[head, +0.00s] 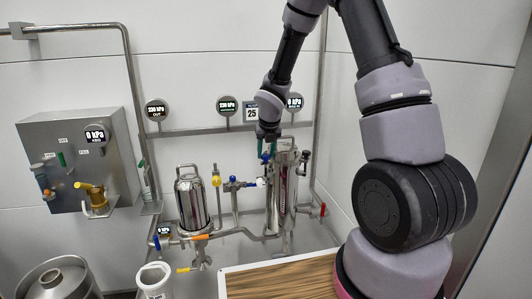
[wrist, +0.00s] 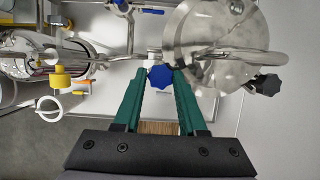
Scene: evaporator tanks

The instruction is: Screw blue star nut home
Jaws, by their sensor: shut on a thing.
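The blue star nut (wrist: 159,77) sits between the green fingertips of my gripper (wrist: 159,82) in the wrist view. My gripper (head: 268,144) is shut on the nut. In the head view the tall steel tank (head: 284,195) stands below my gripper, and a small part of blue shows at the fingertips (head: 265,157). The nut's thread and how far it is seated are hidden.
A dark star knob (wrist: 267,84) is on the lid's right side. A smaller steel tank (head: 192,200) stands to the left, with a yellow knob (head: 216,181) and a valve with blue handles (head: 233,183) between. A red-handled valve (head: 322,209) sticks out right. A wooden top (head: 280,277) lies in front.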

